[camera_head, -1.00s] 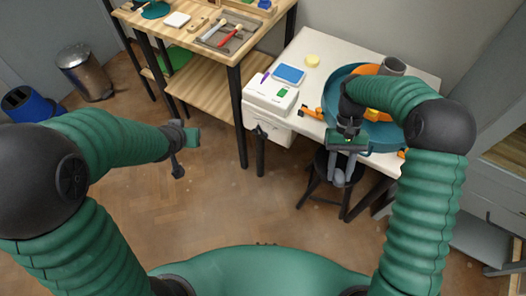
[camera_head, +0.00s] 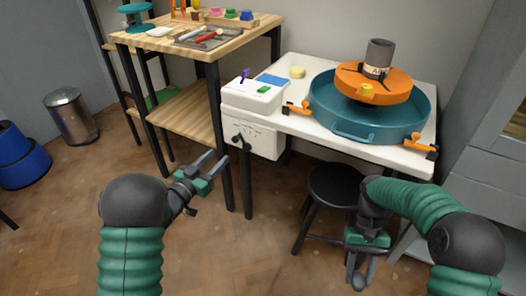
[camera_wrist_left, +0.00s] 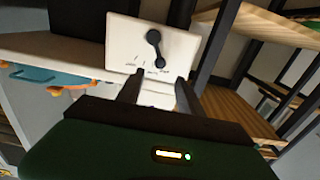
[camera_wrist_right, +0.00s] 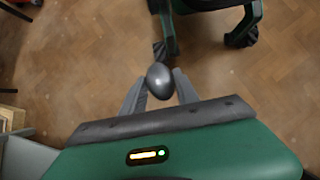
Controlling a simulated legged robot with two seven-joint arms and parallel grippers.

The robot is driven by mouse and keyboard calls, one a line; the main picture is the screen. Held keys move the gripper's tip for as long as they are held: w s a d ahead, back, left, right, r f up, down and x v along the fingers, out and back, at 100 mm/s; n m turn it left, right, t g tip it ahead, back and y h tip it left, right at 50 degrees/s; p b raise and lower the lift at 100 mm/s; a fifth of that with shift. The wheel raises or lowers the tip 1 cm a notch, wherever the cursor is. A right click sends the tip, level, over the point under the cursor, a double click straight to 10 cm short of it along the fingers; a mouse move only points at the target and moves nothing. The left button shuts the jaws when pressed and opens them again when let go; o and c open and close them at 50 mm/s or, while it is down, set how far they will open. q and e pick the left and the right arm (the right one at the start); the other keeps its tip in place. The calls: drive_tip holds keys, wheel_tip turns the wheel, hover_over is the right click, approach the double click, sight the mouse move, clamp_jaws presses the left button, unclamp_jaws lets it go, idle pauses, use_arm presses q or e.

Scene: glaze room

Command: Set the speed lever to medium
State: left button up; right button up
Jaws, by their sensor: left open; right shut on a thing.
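The speed lever (camera_head: 240,140) is a black lever on the front of the white control box (camera_head: 252,97). In the left wrist view the black lever (camera_wrist_left: 156,48) shows a round hub and a knob, with small labels that I cannot read clearly, so its setting is unclear. My left gripper (camera_head: 218,165) is open and empty, in front of the box and below left of the lever, apart from it. My right gripper (camera_head: 360,283) is low beside the stool, shut on a dark grey, egg-shaped thing (camera_wrist_right: 159,79).
The potter's wheel with its teal basin (camera_head: 345,134) and a grey cylinder (camera_head: 379,53) stands on the white table (camera_head: 310,125). A black stool (camera_head: 336,188) is below. A wooden bench (camera_head: 190,52) with tools stands left. Floor in front is clear.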

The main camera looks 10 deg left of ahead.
sight(234, 141)
use_arm(q)
drive_tip(key=b+x, duration=0.5)
drive_tip(key=x, duration=0.5)
drive_tip(key=shift+w+d+f, duration=0.2)
drive_tip(key=shift+w, duration=0.05)
drive_tip(key=shift+w+r, duration=0.1)
drive_tip(key=shift+w, duration=0.15)
drive_tip(key=shift+w+r, duration=0.1)
clamp_jaws()
